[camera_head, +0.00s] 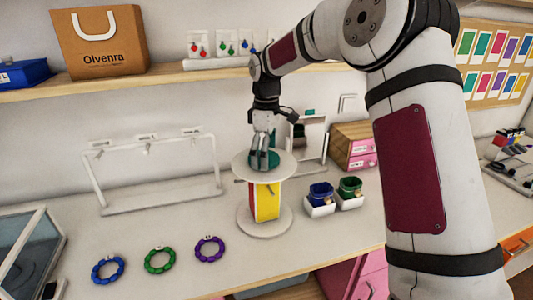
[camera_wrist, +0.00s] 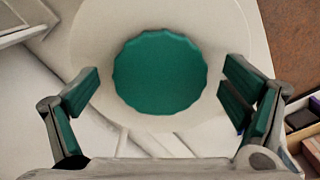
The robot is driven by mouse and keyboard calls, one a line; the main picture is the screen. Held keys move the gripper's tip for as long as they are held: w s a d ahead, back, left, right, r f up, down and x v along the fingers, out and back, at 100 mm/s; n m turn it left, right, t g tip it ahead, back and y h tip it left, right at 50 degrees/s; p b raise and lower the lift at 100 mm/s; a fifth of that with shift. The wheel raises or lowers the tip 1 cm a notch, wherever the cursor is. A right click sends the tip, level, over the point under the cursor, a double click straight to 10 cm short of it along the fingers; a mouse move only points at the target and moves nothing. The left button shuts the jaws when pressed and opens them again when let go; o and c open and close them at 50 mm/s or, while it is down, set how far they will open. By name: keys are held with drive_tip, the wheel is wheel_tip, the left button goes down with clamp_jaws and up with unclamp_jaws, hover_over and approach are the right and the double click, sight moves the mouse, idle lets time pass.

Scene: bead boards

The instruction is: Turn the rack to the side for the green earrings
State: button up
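The rack (camera_head: 264,200) stands upright on the counter, with a round white base and a white top disc. A yellow side faces the head camera, with a narrow red side at its left; no green side shows. A dark green scalloped knob (camera_wrist: 160,72) sits on the top disc. My gripper (camera_head: 262,158) points down over the knob. In the wrist view its green-padded fingers stand wide apart, one on each side of the knob, with gaps between. Cards with green earrings (camera_head: 225,47) stand on the shelf, beside cards with red ones (camera_head: 198,47).
Blue (camera_head: 108,268), green (camera_head: 160,260) and purple (camera_head: 209,249) bracelets lie left of the rack. Blue (camera_head: 320,195) and green (camera_head: 350,188) pots in white holders stand close at its right. A white bar stand (camera_head: 155,205) is behind left.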

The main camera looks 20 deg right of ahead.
drive_tip(key=c, duration=1.5)
drive_tip(key=shift+m, duration=0.4)
drive_tip(key=m+b, duration=0.1)
drive_tip(key=m, duration=0.2)
drive_tip(key=shift+s+a+m, duration=0.1)
drive_tip(key=shift+a+m, duration=0.05)
drive_tip(key=shift+m, duration=0.25)
drive_tip(key=m+b, duration=0.1)
drive_tip(key=m, duration=0.3)
drive_tip(key=shift+a+m+b, duration=0.15)
drive_tip(key=shift+m+b, duration=0.15)
drive_tip(key=m, duration=0.4)
drive_tip(key=shift+s+a+b, duration=0.1)
drive_tip(key=shift+a+b, duration=0.05)
drive_tip(key=shift+b, duration=0.2)
drive_tip(key=shift+a+m, duration=0.1)
drive_tip(key=shift+m, duration=2.1)
